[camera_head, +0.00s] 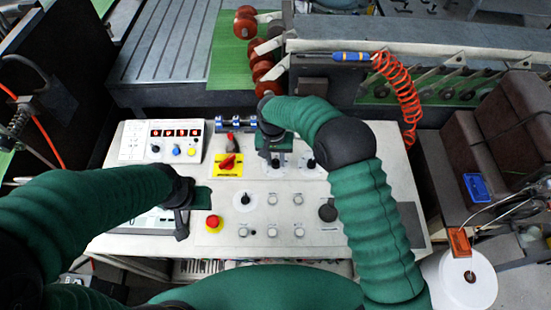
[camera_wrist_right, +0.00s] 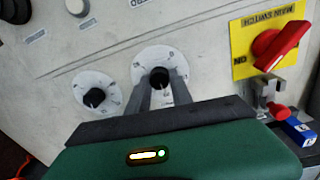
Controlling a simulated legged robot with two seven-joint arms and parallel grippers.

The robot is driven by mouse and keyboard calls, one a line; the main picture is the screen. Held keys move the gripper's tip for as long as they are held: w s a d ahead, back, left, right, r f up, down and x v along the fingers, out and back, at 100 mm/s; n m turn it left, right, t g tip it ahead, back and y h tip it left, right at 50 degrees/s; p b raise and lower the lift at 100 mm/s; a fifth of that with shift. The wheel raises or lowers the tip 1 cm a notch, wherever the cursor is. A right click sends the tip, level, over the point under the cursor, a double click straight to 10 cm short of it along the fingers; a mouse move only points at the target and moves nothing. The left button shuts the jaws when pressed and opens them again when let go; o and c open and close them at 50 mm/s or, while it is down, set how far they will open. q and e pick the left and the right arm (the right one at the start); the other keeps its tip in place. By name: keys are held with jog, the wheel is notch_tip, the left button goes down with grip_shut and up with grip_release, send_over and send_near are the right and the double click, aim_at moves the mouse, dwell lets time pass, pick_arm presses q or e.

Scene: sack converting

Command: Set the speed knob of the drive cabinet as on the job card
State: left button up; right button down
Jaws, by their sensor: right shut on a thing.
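The drive cabinet's sloped white panel (camera_head: 140,240) fills the middle of the head view. My right gripper (camera_head: 275,158) reaches down to the panel's upper part. In the right wrist view its two fingers (camera_wrist_right: 162,92) stand on either side of a black knob (camera_wrist_right: 159,77) with a white round dial, shut on it. A second black dial knob (camera_wrist_right: 94,97) sits beside it, free; it also shows in the head view (camera_head: 311,163). The dial markings are too small to read. My left gripper (camera_head: 181,222) hangs over the panel's left part; its jaw opening is unclear. I cannot make out a job card.
A red main switch on a yellow plate (camera_head: 228,164) is left of the gripped knob. Below are a red emergency button (camera_head: 213,222), a black selector (camera_head: 245,199) and several small buttons. A display box (camera_head: 160,141) stands upper left. A coiled red hose (camera_head: 402,92) hangs right.

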jog(key=shift+a+n+b, duration=0.1)
jog(key=shift+n+b, duration=0.25)
jog(key=shift+n, duration=0.85)
jog(key=n, duration=0.3)
jog(key=shift+n, duration=0.3)
jog(key=n, duration=0.6)
jog(key=shift+b, duration=0.4)
jog(key=c, duration=1.5)
grip_release()
jog(key=o, duration=0.4)
jog(key=shift+s, duration=0.15)
jog(key=shift+c, duration=0.2)
jog(key=shift+r, duration=0.1)
